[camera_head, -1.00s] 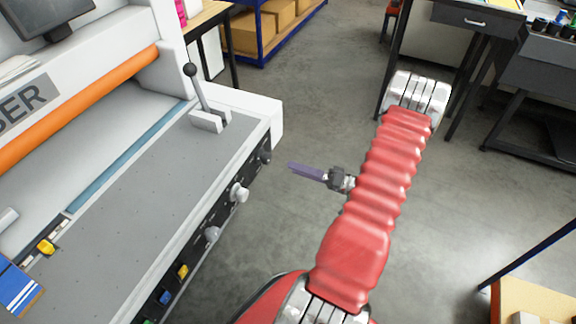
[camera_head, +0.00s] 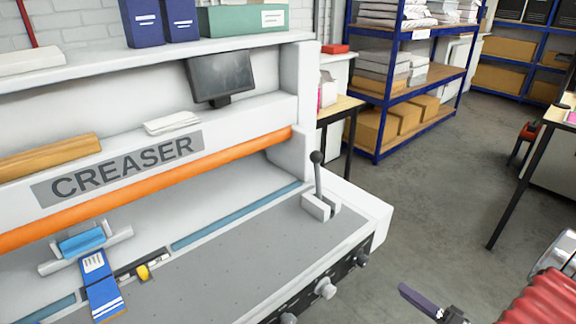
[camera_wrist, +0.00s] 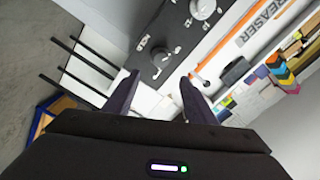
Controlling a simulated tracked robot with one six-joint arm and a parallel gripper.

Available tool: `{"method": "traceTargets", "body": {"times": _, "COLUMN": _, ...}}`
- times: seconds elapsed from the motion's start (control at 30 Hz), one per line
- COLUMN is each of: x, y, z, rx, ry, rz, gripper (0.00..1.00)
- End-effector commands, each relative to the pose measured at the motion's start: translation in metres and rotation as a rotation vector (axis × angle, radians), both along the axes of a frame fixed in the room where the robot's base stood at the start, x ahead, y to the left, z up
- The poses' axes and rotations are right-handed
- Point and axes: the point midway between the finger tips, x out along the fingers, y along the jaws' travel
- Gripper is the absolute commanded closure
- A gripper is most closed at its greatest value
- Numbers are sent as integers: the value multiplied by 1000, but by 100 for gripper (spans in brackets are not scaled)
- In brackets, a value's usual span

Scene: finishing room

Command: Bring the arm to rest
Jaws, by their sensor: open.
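My red arm (camera_head: 552,300) shows at the lower right corner of the head view, mostly cut off by the frame. My gripper (camera_head: 420,300) is beside it, over the floor off the front right corner of the creaser. In the wrist view my gripper (camera_wrist: 160,92) has its two dark fingers spread apart with nothing between them. The creaser's front panel with its knobs (camera_wrist: 160,55) lies beyond the fingertips.
The creaser (camera_head: 230,250) fills the left, with an upright black-knobbed lever (camera_head: 317,175) on its bed. A blue shelf rack (camera_head: 375,90) with boxes stands behind. A table (camera_head: 515,170) is at the right edge. Grey floor (camera_head: 430,170) between them is clear.

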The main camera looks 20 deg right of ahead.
Motion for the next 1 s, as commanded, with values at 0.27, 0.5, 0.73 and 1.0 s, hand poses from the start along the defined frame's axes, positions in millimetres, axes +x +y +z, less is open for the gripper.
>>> {"method": "traceTargets", "body": {"times": 0.27, "x": 0, "y": 0, "z": -1, "rx": 65, "ry": 30, "rz": -1, "gripper": 49}}
{"method": "traceTargets", "body": {"times": 0.5, "x": -9, "y": 24, "z": -24, "rx": 314, "ry": 223, "rz": 62, "gripper": 49}}
{"method": "traceTargets", "body": {"times": 0.73, "x": -31, "y": 68, "z": -33, "rx": 524, "ry": 504, "rz": 165, "gripper": 49}}
{"method": "traceTargets", "body": {"times": 1.0, "x": -43, "y": 114, "z": -13, "rx": 560, "ry": 857, "rz": 275, "gripper": 49}}
